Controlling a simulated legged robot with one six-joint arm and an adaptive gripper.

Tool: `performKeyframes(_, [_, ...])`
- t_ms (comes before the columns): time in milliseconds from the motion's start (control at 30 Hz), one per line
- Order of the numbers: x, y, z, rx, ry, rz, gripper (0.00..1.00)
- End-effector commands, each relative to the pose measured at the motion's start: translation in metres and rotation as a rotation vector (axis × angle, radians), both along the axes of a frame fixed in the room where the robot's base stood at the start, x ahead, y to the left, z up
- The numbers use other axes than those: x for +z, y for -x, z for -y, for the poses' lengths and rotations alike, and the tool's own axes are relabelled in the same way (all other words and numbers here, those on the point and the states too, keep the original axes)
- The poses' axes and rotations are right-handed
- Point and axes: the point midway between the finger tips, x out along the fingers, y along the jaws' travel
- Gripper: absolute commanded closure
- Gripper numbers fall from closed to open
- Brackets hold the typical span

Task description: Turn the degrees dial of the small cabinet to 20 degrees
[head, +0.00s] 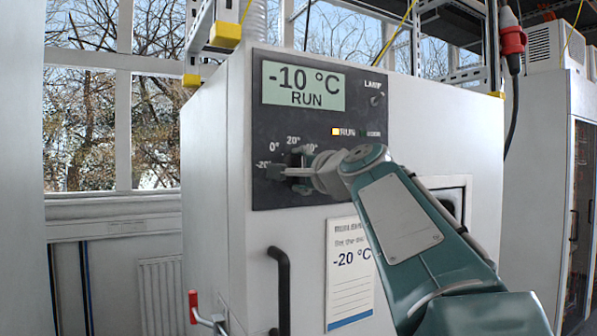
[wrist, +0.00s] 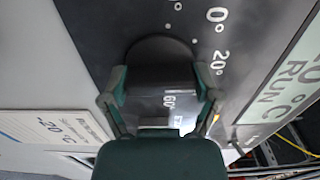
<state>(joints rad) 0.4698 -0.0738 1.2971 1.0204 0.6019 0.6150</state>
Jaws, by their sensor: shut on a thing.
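The small cabinet (head: 218,150) has a dark control panel (head: 330,122) whose display (head: 303,86) reads -10 °C RUN. The degrees dial (wrist: 158,52) is a dark round knob with a raised grip. My gripper (head: 281,172) is at the dial on the panel's lower left and mostly hides it in the head view. In the wrist view my gripper (wrist: 161,95) has one finger on each side of the knob's grip, shut on it. Marks for 0° and 20° show beside the dial; a 60 mark shows between the fingers. I cannot tell which mark the pointer faces.
A paper label (head: 351,270) reading -20 °C and a black door handle (head: 281,290) are below the panel. A red-tipped lever (head: 193,302) sticks out at the lower left. A taller cabinet (head: 545,130) stands at the right.

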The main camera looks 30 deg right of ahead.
Motion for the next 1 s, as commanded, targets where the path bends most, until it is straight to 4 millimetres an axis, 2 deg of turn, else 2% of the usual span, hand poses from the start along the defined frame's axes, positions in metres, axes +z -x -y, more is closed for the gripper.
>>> performKeyframes(533, [-0.0046, -0.002, 0.001, 0.001, -0.029, -0.011, 0.68])
performKeyframes(567, [-0.0046, -0.002, 0.001, 0.001, -0.029, -0.011, 0.16])
performKeyframes(600, [-0.0048, -0.0021, 0.001, 0.001, -0.028, -0.011, 0.0])
performKeyframes(1000, [-0.0017, 0.0002, 0.0005, 0.0, -0.027, -0.005, 0.0])
